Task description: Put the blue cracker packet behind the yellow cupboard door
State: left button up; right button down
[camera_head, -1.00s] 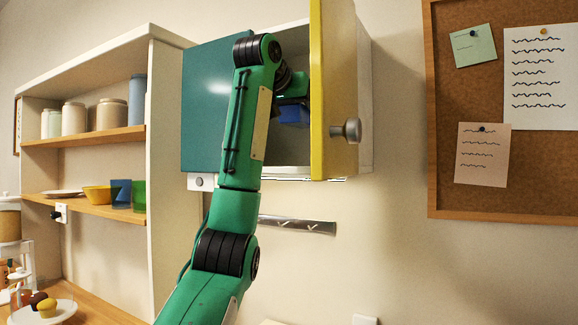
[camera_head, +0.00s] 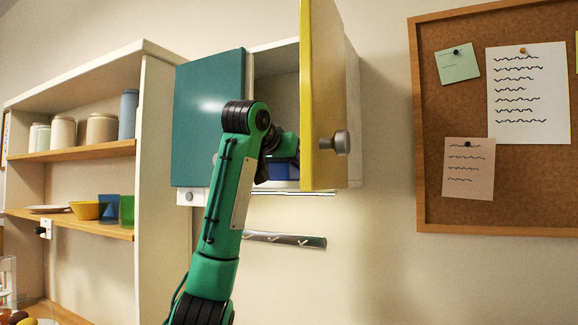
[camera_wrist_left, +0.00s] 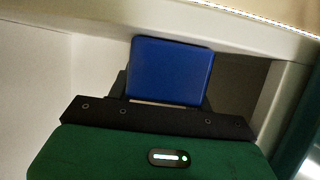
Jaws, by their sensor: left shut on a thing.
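The yellow cupboard door (camera_head: 320,95) stands wide open on the right of the wall cupboard. The blue cracker packet (camera_head: 284,172) is inside the open compartment, low down near its floor, partly hidden by my arm and the door's edge. In the left wrist view the packet (camera_wrist_left: 170,70) stands between the dark fingers. My left gripper (camera_wrist_left: 167,92) is shut on it. In the head view this gripper reaches into the compartment and is mostly hidden. I cannot tell whether the packet touches the cupboard floor. My right gripper is in neither view.
A teal door (camera_head: 208,120) covers the cupboard's left part, close to my arm. The yellow door's round knob (camera_head: 337,142) sticks out on the right. A shelf unit (camera_head: 145,200) with jars and bowls stands left. A metal hook rail (camera_head: 285,239) is below the cupboard.

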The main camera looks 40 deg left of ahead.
pick_arm(q)
jog(key=shift+d, duration=0.1)
jog(key=o, duration=0.6)
jog(key=shift+f, duration=0.1)
jog(key=o, duration=0.5)
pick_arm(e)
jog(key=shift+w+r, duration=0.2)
pick_arm(q)
jog(key=shift+r, duration=0.2)
jog(key=shift+v, duration=1.25)
jog(key=shift+b+v, duration=0.7)
jog(key=shift+v, duration=4)
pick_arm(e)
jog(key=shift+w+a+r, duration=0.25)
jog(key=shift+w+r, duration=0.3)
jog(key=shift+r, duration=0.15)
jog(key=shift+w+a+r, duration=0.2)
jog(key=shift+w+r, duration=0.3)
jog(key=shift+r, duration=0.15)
